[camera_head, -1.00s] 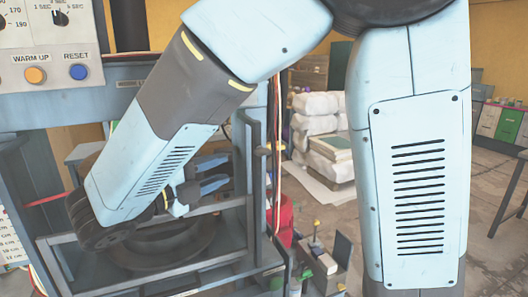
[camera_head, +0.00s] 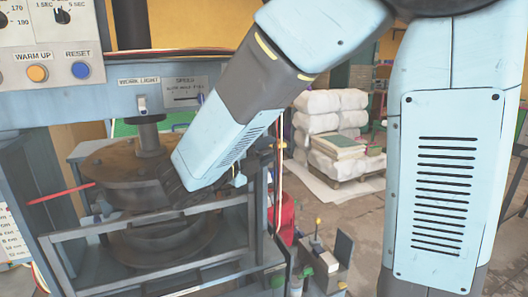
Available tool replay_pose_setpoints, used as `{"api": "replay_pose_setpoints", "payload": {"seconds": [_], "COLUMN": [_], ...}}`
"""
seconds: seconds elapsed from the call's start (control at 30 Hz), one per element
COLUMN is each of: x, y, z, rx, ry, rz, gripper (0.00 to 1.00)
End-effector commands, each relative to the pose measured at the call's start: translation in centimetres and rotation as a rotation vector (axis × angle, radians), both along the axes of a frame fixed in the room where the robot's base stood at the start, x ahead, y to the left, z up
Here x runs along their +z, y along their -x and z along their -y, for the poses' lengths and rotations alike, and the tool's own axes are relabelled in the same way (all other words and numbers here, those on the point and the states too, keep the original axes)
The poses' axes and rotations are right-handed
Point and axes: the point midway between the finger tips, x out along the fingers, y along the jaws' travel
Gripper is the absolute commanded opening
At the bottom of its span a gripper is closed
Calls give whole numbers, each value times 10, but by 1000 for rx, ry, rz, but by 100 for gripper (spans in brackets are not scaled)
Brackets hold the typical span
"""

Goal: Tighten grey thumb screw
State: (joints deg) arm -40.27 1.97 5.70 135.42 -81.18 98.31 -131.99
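My arm's forearm (camera_head: 225,125) reaches down over the right side of the plate press. My gripper is not in view; the forearm and its wrist end cover that area. The press has a round dark upper plate (camera_head: 115,165) on a vertical shaft and a round lower plate (camera_head: 170,250) behind a grey frame (camera_head: 150,222). I cannot make out a grey thumb screw for certain. A small grey fitting (camera_head: 104,207) shows at the front left below the upper plate, too small to identify.
A control panel (camera_head: 50,55) with orange and blue buttons and a work light switch (camera_head: 142,103) sits above. A red rod (camera_head: 60,193) sticks out left. A red container (camera_head: 284,218) and a small bench fixture (camera_head: 318,262) stand right. Stacked white sacks (camera_head: 318,125) are behind.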

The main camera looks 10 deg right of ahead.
Motion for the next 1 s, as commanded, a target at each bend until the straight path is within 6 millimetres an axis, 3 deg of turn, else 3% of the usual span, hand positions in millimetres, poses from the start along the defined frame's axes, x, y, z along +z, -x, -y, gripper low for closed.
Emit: {"api": "replay_pose_setpoints", "payload": {"seconds": [0.27, 0.67, 1.0], "x": [0, -1, -1], "y": [-1, 0, 0], "z": [1, 0, 0], "rx": [0, 1, 1], "ry": [0, 0, -25], "rz": [0, -1, -8], "gripper": [37, 1, 0]}}
